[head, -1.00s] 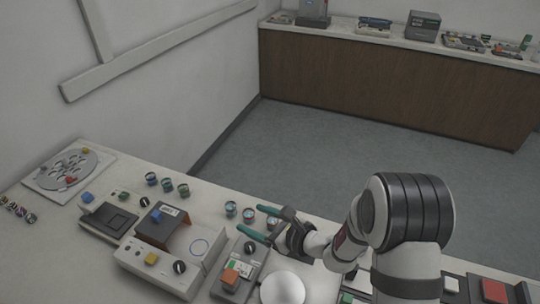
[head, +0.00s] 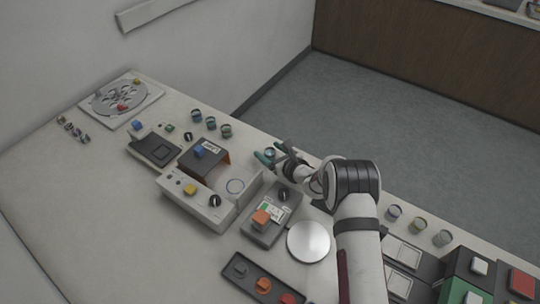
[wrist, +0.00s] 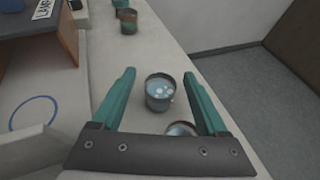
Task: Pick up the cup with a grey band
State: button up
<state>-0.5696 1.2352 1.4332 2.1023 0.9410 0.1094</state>
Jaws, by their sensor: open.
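A small open cup (wrist: 160,101) with pale blue contents stands upright between and just ahead of my fingers in the wrist view. Its side looks dark grey, though the band colour is hard to tell. My gripper (wrist: 159,73) is open, with a green finger on each side of this cup and no clear contact. A second cup (wrist: 181,129) is nearer my palm, partly hidden by the gripper's dark crossbar. In the head view, my gripper (head: 272,156) is over the bench's far edge, with one cup (head: 270,151) showing between the fingers.
Several cups (head: 211,123) stand farther left along the edge, and others (head: 419,223) stand to the right of my arm. The press (head: 208,185) and a button box (head: 270,218) are close in front. The floor drops away beyond the bench.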

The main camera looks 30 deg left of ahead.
grip_shut()
dwell(0.3)
jog(key=shift+r, duration=0.15)
